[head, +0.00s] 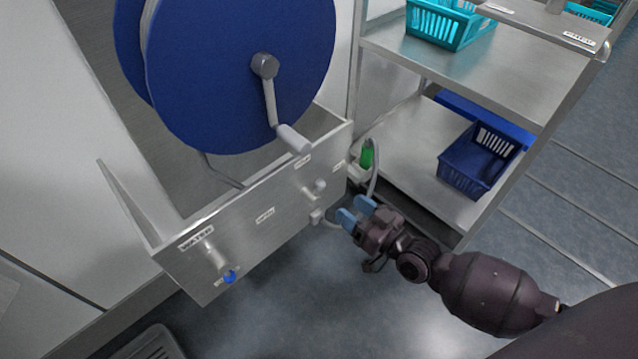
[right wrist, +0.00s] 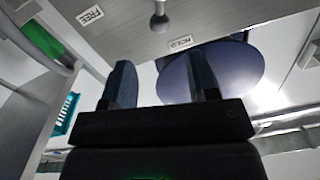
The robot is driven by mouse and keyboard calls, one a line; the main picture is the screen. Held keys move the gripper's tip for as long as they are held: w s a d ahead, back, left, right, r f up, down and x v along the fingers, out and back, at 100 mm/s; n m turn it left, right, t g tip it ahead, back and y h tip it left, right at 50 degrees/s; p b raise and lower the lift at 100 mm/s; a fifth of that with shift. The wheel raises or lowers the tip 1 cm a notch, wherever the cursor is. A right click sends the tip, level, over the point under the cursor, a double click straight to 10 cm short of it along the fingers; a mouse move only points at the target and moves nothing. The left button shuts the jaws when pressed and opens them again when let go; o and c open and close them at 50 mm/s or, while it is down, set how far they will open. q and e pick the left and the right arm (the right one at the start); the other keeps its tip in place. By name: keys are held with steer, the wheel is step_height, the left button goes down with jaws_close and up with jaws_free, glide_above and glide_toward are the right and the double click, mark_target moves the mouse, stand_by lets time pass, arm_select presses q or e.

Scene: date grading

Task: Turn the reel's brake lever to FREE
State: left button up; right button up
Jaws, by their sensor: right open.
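The reel (head: 235,60) is a big blue disc with a crank, above a metal panel (head: 245,240). A small grey lever (head: 315,188) stands out from the right part of the panel, near two small labels. In the right wrist view a round-ended grey lever (right wrist: 159,22) shows between a FREE label (right wrist: 90,15) and a label that seems to read HELD (right wrist: 182,42). I cannot tell its exact setting. My right gripper (head: 355,210) is open, with blue fingertips, empty, just right of the lever and apart from it. My left gripper is not in view.
A WATER tap with a blue end (head: 229,276) is at the panel's left. The reel's crank handle (head: 293,139) juts out above the lever. A green-ended hose (head: 367,155) hangs by the steel shelf cart (head: 400,140), which holds a blue basket (head: 465,172). The floor in front is clear.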

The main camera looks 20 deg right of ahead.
mark_target(320, 183)
steer(key=shift+b+x, duration=0.8)
steer(key=shift+x, duration=4.45)
steer(key=shift+r, duration=0.1)
steer(key=c, duration=0.9)
